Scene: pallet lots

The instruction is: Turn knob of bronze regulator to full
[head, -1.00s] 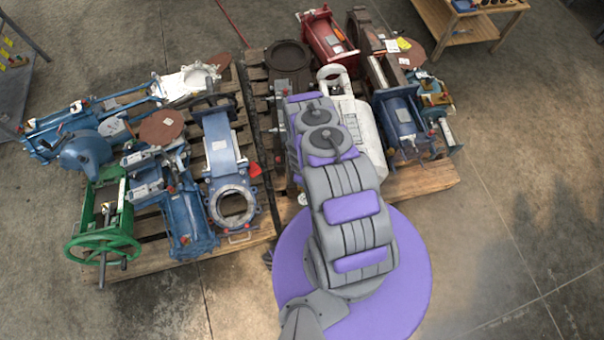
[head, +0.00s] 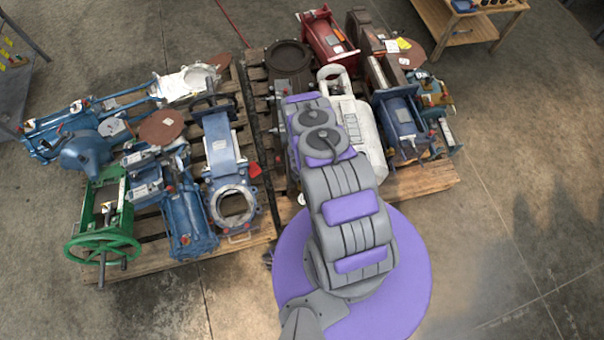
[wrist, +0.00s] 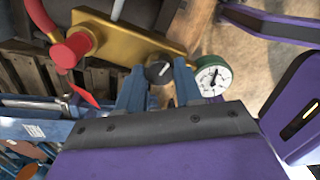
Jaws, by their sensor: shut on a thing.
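The bronze regulator (wrist: 130,38) shows in the wrist view as a gold-coloured bar-like body. Its black knob (wrist: 158,72) has a pale pointer mark that slants up to the right. A round gauge (wrist: 213,76) with a white face and green rim sits right of the knob. A red knob (wrist: 70,50) is at the left end of the body. My gripper (wrist: 158,74) has its blue fingers on both sides of the black knob, shut on it. In the head view my arm hides the gripper, and I cannot make out the regulator for sure.
Wooden pallets (head: 420,181) carry many valves and machine parts, close together around my arm. A green handwheel valve (head: 103,245) stands at the left pallet's front. A wooden table (head: 468,33) is at the top right. The concrete floor at right is clear.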

